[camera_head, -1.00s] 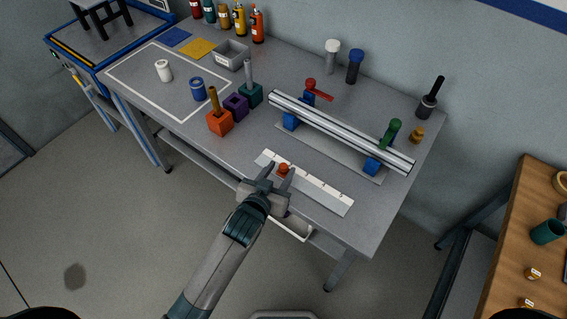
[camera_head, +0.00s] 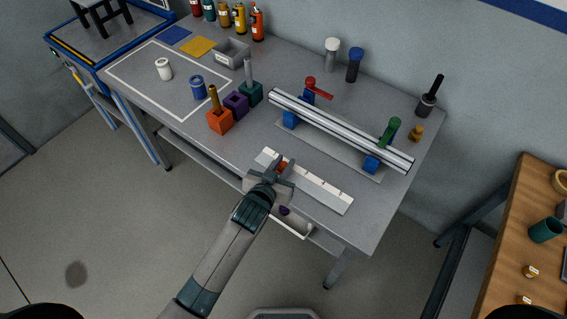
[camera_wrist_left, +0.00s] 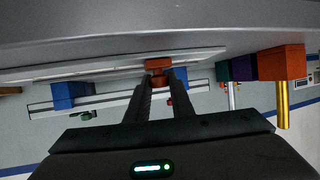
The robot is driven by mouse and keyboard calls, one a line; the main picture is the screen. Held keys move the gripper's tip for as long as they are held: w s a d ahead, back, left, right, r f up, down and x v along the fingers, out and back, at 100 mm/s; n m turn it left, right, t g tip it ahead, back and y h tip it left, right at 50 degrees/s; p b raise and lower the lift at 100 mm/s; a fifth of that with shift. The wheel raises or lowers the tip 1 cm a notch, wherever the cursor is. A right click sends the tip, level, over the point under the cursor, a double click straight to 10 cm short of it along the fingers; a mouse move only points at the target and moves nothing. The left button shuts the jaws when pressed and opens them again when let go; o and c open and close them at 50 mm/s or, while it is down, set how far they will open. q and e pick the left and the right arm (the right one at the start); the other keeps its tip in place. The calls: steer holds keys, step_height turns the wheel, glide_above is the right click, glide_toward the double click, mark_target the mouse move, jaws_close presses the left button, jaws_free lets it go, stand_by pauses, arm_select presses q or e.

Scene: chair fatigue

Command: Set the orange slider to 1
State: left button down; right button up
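The orange slider (camera_head: 282,167) sits on a long white scale strip (camera_head: 325,191), near the strip's left end. Marks on the strip are too small to read. My left gripper (camera_head: 284,166) reaches over the near edge of the bench with a finger on each side of the slider's knob. In the left wrist view the orange slider (camera_wrist_left: 158,67) fills the narrow gap between the fingertips, so the gripper looks shut on it. The fingers partly hide the knob. My right gripper is not in view.
A silver rail (camera_head: 340,130) on blue blocks lies behind the strip, with a green-handled tool (camera_head: 389,132) at its right end. Orange (camera_head: 220,121), purple (camera_head: 236,104) and teal (camera_head: 251,93) blocks stand to the left. An open drawer (camera_head: 292,226) is below the bench edge.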

mark_target(267, 162)
arm_select(q)
steer(key=w+a, duration=0.1)
steer(key=w+a+p, duration=0.1)
steer(key=a, duration=0.1)
steer(key=w+a, duration=0.1)
steer(key=a, duration=0.1)
steer(key=shift+w+a, duration=0.2)
steer(key=shift+w, duration=0.2)
steer(key=shift+d, duration=0.1)
steer(key=c, duration=1.5)
jaws_free()
steer(key=shift+c, duration=0.2)
steer(key=shift+s, duration=0.15)
steer(key=b+v, duration=0.3)
steer(key=v, duration=1.4)
steer(key=shift+a, duration=0.2)
